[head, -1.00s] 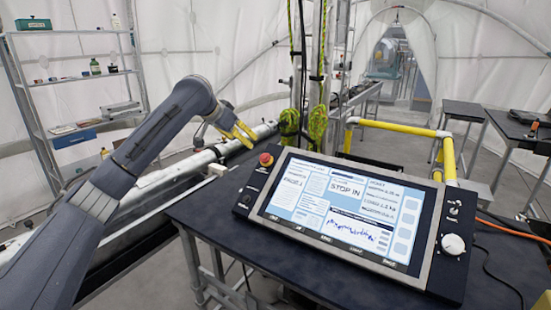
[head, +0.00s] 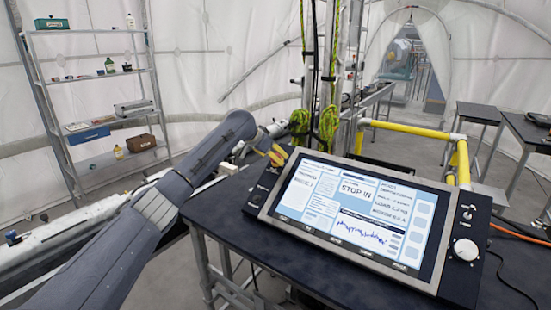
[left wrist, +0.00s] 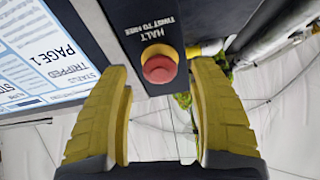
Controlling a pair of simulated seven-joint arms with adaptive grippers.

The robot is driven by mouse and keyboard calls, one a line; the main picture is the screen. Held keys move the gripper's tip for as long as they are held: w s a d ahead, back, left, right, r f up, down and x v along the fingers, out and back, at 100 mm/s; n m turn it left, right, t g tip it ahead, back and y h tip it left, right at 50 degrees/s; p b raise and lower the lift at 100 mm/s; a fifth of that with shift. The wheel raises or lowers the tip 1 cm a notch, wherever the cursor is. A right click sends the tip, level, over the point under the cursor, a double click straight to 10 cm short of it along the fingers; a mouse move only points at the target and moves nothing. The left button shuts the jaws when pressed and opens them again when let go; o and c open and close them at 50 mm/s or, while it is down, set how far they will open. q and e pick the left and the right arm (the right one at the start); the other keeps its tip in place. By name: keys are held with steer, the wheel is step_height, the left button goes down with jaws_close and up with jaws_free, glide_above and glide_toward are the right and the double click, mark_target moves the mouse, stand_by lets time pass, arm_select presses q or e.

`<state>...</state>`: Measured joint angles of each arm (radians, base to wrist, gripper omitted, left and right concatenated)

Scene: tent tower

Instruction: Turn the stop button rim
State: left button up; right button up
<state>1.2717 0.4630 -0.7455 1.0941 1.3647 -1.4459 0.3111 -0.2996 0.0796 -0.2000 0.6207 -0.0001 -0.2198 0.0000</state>
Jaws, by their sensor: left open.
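The stop button is a red round knob (left wrist: 159,69) on a yellow collar, on the dark end of the control panel (head: 262,190). The label beside it reads "HALT TWIST TO FREE". In the head view my left gripper (head: 274,156) is at the panel's upper left corner, and I cannot make out the button there. In the left wrist view my left gripper (left wrist: 162,68) is open, with one yellow finger on each side of the button and visible gaps to both. My right gripper is not in view.
The panel's lit screen (head: 355,215) reads "STOP IN", with a white dial (head: 466,249) at its right end. The panel rests on a dark table (head: 225,205). Green-yellow ropes (head: 329,122) hang just behind the gripper. A yellow rail (head: 405,129) stands behind the panel.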

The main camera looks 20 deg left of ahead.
arm_select(q)
steer(key=shift+x, duration=1.15)
steer(key=c, duration=1.3)
steer(key=m, duration=0.3)
steer(key=shift+m+h, duration=0.4)
steer(key=shift+d+r+m+g, duration=0.1)
steer(key=shift+m+g, duration=0.3)
steer(key=shift+m, duration=1.5)
